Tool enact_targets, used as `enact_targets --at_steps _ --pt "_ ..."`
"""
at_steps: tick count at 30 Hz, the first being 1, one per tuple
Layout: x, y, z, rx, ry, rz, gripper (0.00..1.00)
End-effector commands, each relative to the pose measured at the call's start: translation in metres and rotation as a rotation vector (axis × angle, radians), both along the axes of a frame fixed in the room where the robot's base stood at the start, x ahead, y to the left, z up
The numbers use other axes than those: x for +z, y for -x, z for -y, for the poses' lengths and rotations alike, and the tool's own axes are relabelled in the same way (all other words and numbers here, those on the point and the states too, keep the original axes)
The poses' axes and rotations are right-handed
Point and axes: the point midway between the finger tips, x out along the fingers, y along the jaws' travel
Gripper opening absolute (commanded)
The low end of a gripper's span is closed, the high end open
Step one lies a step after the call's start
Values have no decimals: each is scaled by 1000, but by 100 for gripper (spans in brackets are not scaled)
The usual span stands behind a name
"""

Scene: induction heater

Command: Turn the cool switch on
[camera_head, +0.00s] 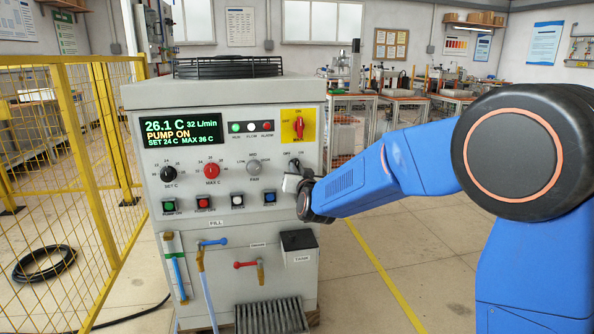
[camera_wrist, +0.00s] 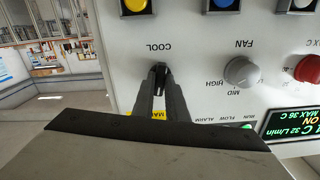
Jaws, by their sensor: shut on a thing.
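The grey chiller cabinet (camera_head: 222,190) stands in front of me with its control panel facing me. My gripper (camera_head: 293,179) is at the panel's right side, below the red-on-yellow main switch (camera_head: 299,126). In the wrist view, which shows the panel upside down, my gripper (camera_wrist: 160,80) has its two fingers closed around the small dark cool switch (camera_wrist: 159,69), beside the COOL label. The fingers cover most of the switch, so I cannot tell its position. The display (camera_head: 181,131) reads 26.1 C, 32 L/min and PUMP ON.
The fan knob (camera_head: 253,167) is left of my gripper, with the red max knob (camera_head: 211,170) farther left. A row of push buttons (camera_head: 237,201) lies below. A yellow mesh fence (camera_head: 75,150) stands at the left. The floor at right is open.

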Motion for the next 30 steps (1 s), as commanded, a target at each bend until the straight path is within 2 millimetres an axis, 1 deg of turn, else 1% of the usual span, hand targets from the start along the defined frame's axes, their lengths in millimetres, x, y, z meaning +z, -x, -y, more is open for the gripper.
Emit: enact_targets --at_steps 4,12,13,15,25,28,30 --pt "-1 0 0 0 35 9 0" --pt "-1 0 0 0 37 10 0" --pt "-1 0 0 0 36 9 17" --pt "-1 0 0 0 36 9 31" --pt "0 2 0 0 35 10 31" --pt "0 9 2 0 35 10 31" --pt "1 17 4 1 34 11 31"
